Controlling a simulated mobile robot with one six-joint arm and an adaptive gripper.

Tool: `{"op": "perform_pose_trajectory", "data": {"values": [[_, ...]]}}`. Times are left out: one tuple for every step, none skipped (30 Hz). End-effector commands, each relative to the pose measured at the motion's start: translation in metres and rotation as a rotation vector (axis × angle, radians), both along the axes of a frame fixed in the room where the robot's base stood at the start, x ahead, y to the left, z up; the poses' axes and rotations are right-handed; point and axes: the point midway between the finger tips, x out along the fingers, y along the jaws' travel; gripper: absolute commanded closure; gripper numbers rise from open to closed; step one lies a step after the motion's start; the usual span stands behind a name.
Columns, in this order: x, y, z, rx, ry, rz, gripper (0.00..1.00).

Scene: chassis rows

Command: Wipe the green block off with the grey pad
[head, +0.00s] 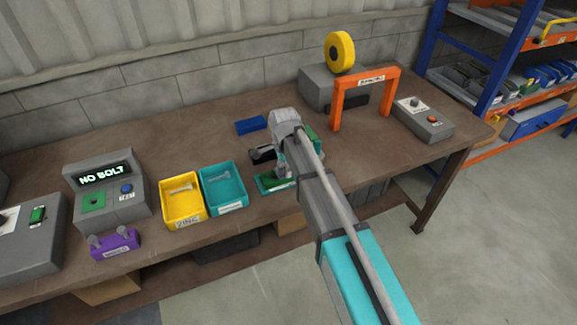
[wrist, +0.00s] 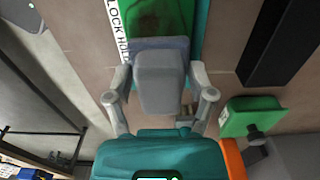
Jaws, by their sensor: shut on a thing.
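My gripper (wrist: 160,95) is shut on the grey pad (wrist: 158,85), holding it by its block-like grip; the pad's flat bluish-grey base shows beyond the fingers. The green block (wrist: 158,20) lies in a teal holder (wrist: 201,25) with a white label in the wrist view. The pad overlaps the block's near end in this view; I cannot tell whether they touch. In the head view the green block (head: 274,182) shows partly at the bench's front, beneath my gripper (head: 281,165), and the pad is mostly hidden.
A yellow bin (head: 182,198) and a teal bin (head: 222,187) stand left of my gripper. A blue block (head: 251,126) lies behind. A green piece with a black knob (wrist: 252,116) is close at right in the wrist view. An orange arch (head: 365,85) stands further right.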

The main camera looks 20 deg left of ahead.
Motion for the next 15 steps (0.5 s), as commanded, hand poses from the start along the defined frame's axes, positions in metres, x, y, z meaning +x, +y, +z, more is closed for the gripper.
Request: {"op": "perform_pose_trajectory", "data": {"values": [[-0.0004,0.0003,0.0002,0.000,0.000,0.000,0.68],[-0.0004,0.0004,0.0002,-0.001,-0.001,0.000,0.68],[-0.0004,0.0004,0.0002,-0.001,-0.001,-0.001,0.68],[-0.0003,0.0004,0.0002,-0.001,-0.001,-0.001,0.68],[-0.0002,0.0003,0.0002,-0.001,-0.001,-0.001,0.68],[-0.0002,0.0003,0.0002,-0.001,-0.001,-0.001,0.68],[-0.0001,0.0003,0.0002,-0.001,-0.001,-0.001,0.68],[-0.0001,0.0003,0.0003,-0.001,-0.001,-0.001,0.68],[-0.0001,0.0003,0.0003,-0.001,-0.001,-0.001,0.68],[-0.0002,0.0003,0.0003,-0.001,-0.001,-0.001,0.68],[-0.0004,0.0005,0.0002,-0.001,-0.001,0.000,0.68],[-0.0008,0.0009,0.0002,-0.001,-0.001,0.000,0.68],[-0.0012,0.0013,0.0001,-0.001,-0.001,0.000,0.68],[-0.0019,0.0019,0.0000,-0.001,-0.001,0.000,0.68],[-0.0030,0.0030,-0.0002,-0.001,-0.001,0.000,0.68]]}}
